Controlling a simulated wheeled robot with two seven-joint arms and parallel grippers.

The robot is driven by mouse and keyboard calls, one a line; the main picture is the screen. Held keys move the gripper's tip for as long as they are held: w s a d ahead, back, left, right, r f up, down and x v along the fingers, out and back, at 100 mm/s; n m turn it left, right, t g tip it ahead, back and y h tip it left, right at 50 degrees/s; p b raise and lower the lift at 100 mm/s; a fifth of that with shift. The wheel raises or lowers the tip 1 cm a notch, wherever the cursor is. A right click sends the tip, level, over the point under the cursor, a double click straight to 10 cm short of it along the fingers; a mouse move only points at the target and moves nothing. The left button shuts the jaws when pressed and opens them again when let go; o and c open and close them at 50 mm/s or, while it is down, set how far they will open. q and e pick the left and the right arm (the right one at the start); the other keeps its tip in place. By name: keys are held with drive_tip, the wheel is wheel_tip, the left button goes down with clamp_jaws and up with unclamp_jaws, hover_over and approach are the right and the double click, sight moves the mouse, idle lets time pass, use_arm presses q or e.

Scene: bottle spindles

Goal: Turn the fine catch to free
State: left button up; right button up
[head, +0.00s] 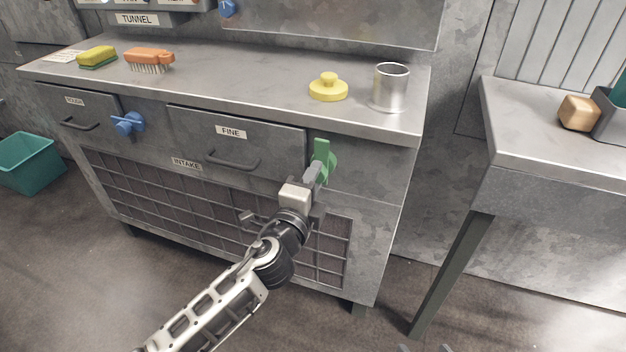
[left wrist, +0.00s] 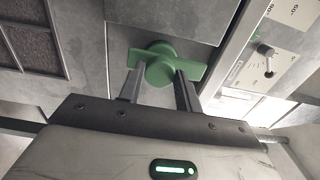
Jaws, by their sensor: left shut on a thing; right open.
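The green catch (head: 321,150) sits on the cabinet front just right of the drawer labelled FINE (head: 236,144). Its bar looks upright in the head view. My left gripper (head: 314,176) reaches it from below and is shut on it. In the left wrist view, the two fingers stand either side of the middle of the green catch (left wrist: 160,72), and its bar sticks out past them on both sides. The FINE drawer looks closed. Only the fingertips of my right gripper (head: 425,349) show at the bottom edge of the head view, apart and empty.
A blue catch (head: 127,123) sits beside the left drawer. The worktop (head: 240,85) holds a sponge (head: 97,56), a brush (head: 149,58), a yellow lidlike piece (head: 328,90) and a metal cup (head: 390,87). A side table (head: 530,140) stands right, with a floor gap between.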

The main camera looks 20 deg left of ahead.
use_arm(q)
drive_tip(key=o, duration=1)
use_arm(e)
drive_tip(key=shift+s, duration=0.1)
use_arm(q)
drive_tip(key=s+b, duration=0.1)
drive_tip(key=s, duration=1.5)
drive_tip(key=shift+a, duration=0.3)
use_arm(e)
drive_tip(key=shift+a+r+t, duration=0.3)
drive_tip(key=shift+r, duration=0.05)
